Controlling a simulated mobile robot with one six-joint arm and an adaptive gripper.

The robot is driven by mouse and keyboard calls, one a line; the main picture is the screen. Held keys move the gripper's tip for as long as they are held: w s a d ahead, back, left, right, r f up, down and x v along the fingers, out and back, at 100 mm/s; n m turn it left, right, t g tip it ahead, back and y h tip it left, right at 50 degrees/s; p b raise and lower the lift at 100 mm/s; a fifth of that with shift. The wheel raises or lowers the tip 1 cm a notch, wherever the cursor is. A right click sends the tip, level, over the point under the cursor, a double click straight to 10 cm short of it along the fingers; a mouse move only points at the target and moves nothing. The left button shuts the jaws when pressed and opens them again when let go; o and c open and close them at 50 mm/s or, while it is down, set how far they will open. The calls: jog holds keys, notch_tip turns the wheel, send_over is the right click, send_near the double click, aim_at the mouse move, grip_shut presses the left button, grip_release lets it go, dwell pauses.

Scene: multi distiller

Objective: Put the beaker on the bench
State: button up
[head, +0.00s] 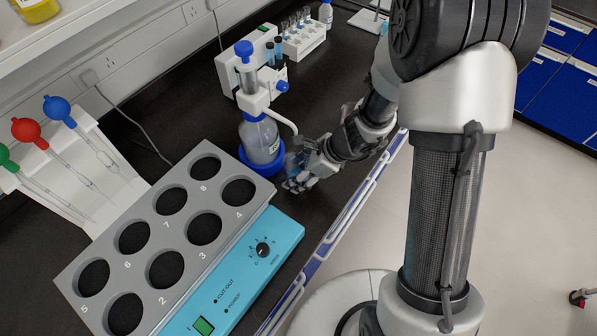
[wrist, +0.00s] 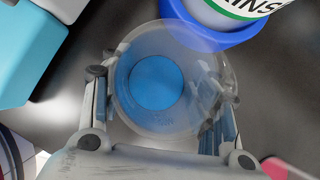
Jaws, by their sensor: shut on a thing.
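The beaker (wrist: 157,83) is clear, with blue showing at its base, and I see into it from above in the wrist view. My gripper (wrist: 163,90) is shut on it, with one finger on each side of its wall. In the head view my gripper (head: 299,180) is low over the black bench (head: 335,107), just right of the dispenser bottle. There the beaker (head: 294,154) is a faint clear shape partly hidden by the fingers. I cannot tell whether its base touches the bench.
A dispenser bottle (head: 259,141) in a blue ring stands close beside the beaker. A blue and grey heating block (head: 255,235) with numbered wells is in front. A pipette stand (head: 85,170) is at left and a tube rack (head: 303,42) behind. The bench edge (head: 352,217) is at right.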

jog(key=shift+f, duration=0.2)
jog(key=o, duration=1.1)
jog(key=shift+r, duration=0.15)
jog(key=shift+r, duration=0.25)
jog(key=p+v, duration=0.5)
jog(key=v, duration=0.6)
jog(key=shift+d+r+p, duration=0.2)
jog(key=shift+r+p, duration=0.1)
jog(key=shift+p, duration=0.05)
